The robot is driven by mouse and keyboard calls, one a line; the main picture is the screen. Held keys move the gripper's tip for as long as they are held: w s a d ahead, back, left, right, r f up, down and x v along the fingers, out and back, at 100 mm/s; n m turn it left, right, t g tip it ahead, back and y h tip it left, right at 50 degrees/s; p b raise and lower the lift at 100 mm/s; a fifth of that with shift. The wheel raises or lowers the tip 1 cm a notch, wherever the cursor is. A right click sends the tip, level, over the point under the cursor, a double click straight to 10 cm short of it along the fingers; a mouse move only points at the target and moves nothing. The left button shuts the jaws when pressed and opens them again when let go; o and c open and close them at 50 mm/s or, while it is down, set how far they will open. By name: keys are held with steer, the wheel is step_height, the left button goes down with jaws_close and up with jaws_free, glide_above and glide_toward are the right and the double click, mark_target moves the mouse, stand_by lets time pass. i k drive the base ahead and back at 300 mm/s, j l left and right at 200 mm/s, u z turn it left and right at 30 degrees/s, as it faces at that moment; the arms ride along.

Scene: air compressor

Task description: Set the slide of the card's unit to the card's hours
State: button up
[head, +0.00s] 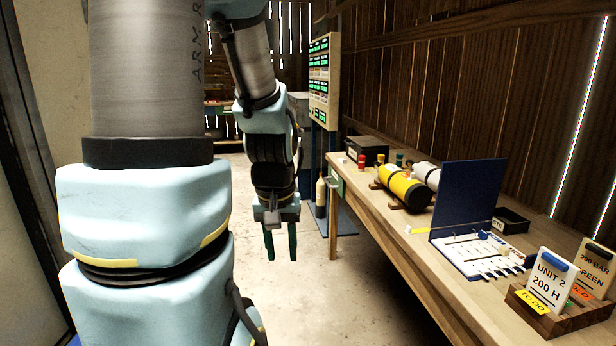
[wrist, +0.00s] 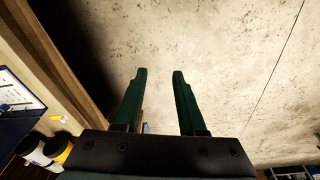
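The card reading "UNIT 2 200 H" (head: 547,284), with a yellow "TO DO" tag, stands in a wooden holder (head: 545,325) at the bench's near right. Behind the holder, a white slide board (head: 462,250) with several slots and small sliders lies before an upright blue panel (head: 466,195). Its labels and slide positions are too small to read. Part of the board shows at the left of the wrist view (wrist: 18,92). My gripper (head: 280,252) hangs over the floor left of the bench, fingers pointing down. It is open and empty; its fingers stand apart in the wrist view (wrist: 159,78).
A second card, "200 BAR GREEN" (head: 597,266), tagged "OLD", stands behind the first. The wooden bench (head: 400,240) also carries a yellow cylinder (head: 403,186), a white cylinder (head: 425,174) and dark boxes. A display board (head: 320,80) stands farther back. The floor beneath my gripper is clear.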

mark_target(503, 250)
steer(key=i+l, duration=0.15)
steer(key=l, duration=0.25)
steer(key=i+l, duration=0.1)
steer(key=l, duration=0.3)
steer(key=i+l, duration=0.15)
steer(key=l, duration=0.25)
steer(key=i+l, duration=0.1)
steer(key=l, duration=0.3)
